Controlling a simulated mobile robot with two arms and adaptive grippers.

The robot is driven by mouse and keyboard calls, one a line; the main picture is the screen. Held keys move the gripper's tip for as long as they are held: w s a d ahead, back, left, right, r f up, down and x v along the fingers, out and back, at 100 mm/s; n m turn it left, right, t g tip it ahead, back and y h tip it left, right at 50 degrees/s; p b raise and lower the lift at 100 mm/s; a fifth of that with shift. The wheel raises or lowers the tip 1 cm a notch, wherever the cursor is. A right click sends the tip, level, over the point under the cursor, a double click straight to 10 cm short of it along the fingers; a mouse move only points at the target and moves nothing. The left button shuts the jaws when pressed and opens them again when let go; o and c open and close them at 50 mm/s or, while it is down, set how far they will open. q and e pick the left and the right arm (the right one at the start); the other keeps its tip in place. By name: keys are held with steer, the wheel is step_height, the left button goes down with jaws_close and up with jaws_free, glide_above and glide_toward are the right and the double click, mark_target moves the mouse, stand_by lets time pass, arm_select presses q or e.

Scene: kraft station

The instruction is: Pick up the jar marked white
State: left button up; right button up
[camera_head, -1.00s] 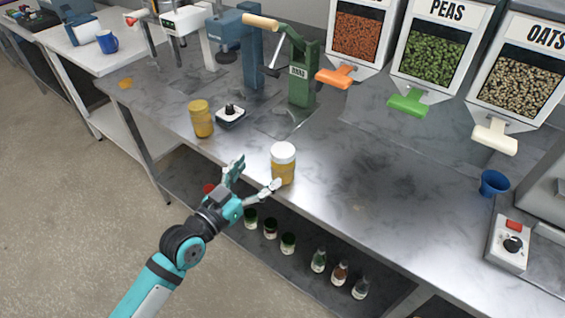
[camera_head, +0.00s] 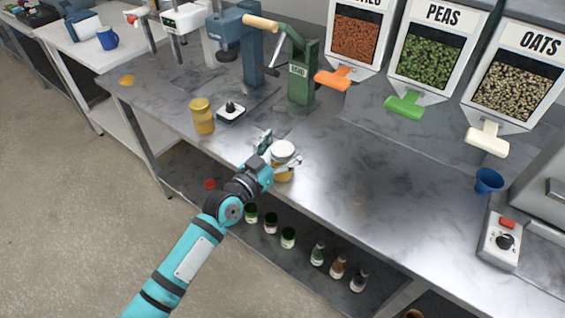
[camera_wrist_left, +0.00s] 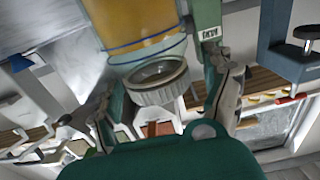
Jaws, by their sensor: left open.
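The jar with the white lid (camera_head: 283,151) and yellow contents stands upright near the front edge of the steel counter. My left gripper (camera_head: 279,152) is open, with one finger on each side of the jar. It partly hides the jar's lower body. In the left wrist view the picture is turned over: the white lid (camera_wrist_left: 160,83) and the yellow body (camera_wrist_left: 142,28) lie between the spread fingers (camera_wrist_left: 152,100). I cannot tell whether either finger touches the jar. Another jar with a yellow lid (camera_head: 202,116) stands farther left. My right gripper is not in view.
A green press (camera_head: 302,75) stands behind the jar, and a small black-and-white device (camera_head: 231,111) is behind left. Dispensers with orange, green (camera_head: 404,104) and white spouts are at the back right. Several bottles stand on the shelf below.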

arm_select(q)
jaws_close()
steer(key=shift+r, duration=0.1)
stand_by(0.3)
steer(key=shift+r, duration=0.1)
